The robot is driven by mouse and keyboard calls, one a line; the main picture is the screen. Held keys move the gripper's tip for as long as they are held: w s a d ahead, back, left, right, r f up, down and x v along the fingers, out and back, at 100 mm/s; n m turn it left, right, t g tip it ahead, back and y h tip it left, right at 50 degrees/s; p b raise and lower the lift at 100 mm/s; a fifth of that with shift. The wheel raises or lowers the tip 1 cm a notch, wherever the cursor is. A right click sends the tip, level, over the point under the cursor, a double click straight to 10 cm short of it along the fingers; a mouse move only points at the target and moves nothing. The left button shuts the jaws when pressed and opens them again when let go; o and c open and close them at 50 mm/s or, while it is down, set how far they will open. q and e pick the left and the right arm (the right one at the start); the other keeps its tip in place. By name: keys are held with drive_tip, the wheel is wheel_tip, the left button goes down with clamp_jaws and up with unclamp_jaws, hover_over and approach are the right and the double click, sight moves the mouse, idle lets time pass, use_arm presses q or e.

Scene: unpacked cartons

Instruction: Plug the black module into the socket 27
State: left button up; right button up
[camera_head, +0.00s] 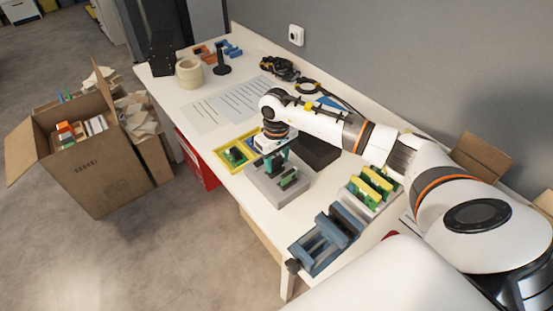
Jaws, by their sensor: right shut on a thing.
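My right gripper (274,157) points down over the grey socket block (268,190) near the table's front edge. It is shut on a small module, mostly hidden by the fingers; its colour and whether it touches the block cannot be told. A green board (289,178) stands in the block, in front of and to the right of the gripper. A dark block (318,153) lies behind the gripper, partly covered by my arm. The number 27 cannot be read anywhere. My left gripper is not in view.
A yellow-rimmed tray (236,152) is left of the grey block. Yellow and green modules (371,186) and a blue-grey fixture (326,240) are to the right. Paper sheets (215,110), a tape roll (189,73) and cables lie farther back. An open carton (100,170) stands on the floor.

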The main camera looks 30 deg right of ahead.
sight(277, 158)
drive_tip(key=shift+b, duration=0.35)
idle(0.7)
drive_tip(key=shift+f+b, duration=0.3)
drive_tip(key=shift+f, duration=0.05)
idle(0.4)
drive_tip(key=o, duration=1.3)
drive_tip(key=shift+r, duration=0.15)
wheel_tip(277, 158, up, 12)
drive_tip(key=shift+f+b, duration=0.1)
drive_tip(key=shift+b, duration=0.55)
